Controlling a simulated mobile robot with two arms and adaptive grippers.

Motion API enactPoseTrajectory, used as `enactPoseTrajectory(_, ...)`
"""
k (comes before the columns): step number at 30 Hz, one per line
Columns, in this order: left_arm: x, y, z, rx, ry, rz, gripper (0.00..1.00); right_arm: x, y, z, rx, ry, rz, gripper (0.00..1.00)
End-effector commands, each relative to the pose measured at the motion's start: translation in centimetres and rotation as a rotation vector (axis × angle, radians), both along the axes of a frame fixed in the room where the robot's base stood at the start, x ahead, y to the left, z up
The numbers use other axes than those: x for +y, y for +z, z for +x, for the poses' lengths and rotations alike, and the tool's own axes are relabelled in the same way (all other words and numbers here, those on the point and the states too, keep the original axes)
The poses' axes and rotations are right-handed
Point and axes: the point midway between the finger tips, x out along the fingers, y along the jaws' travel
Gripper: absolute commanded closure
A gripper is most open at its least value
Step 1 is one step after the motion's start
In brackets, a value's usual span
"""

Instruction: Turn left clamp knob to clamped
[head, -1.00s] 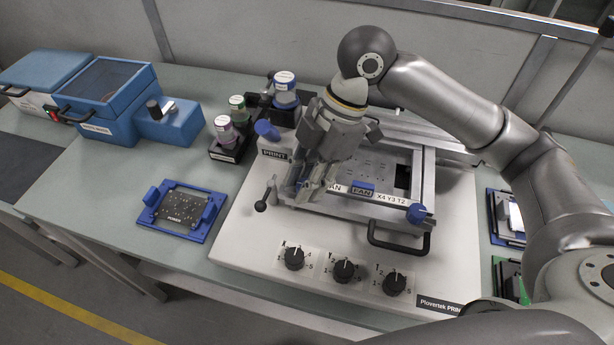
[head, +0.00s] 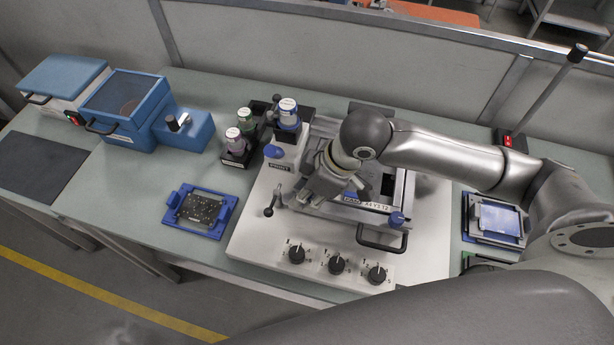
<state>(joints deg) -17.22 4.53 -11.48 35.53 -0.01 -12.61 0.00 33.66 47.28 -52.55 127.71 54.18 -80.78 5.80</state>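The printer (head: 250,237) is a pale box with a grey metal frame (head: 402,185) on top. My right gripper (head: 311,197) comes down from the right over the frame's left front corner. Its fingers cover that corner, so the left clamp knob is hidden and I cannot tell whether they touch or hold it. A matching blue clamp knob (head: 397,219) shows at the frame's right front corner. My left gripper is not in view.
A lever with a black ball (head: 268,211) stands just left of the gripper. A black handle (head: 381,239) and several black dials (head: 336,265) are at the front. Bottles (head: 288,112) stand behind left. A blue fixture (head: 199,211) lies left, with clear table around it.

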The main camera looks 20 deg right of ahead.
Motion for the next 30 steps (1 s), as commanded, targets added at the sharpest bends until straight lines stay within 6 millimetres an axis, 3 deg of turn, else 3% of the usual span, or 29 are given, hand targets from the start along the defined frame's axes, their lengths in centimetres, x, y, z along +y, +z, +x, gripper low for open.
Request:
enactPoseTrajectory(1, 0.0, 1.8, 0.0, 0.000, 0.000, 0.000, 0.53, 0.1, 0.9, -0.2, 0.005, -0.045, 0.001, 0.98)
enactPoseTrajectory(15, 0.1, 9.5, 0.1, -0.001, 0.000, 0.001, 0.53, 0.3, 0.7, -0.4, 0.007, -0.486, 0.000, 0.98)
enactPoseTrajectory(24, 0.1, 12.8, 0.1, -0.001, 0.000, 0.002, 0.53, 0.3, 0.4, -0.3, 0.004, -0.703, -0.001, 0.98)
enactPoseTrajectory(30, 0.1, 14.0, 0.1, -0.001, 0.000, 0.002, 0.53, 0.3, 0.2, -0.3, 0.004, -0.790, -0.001, 0.98)
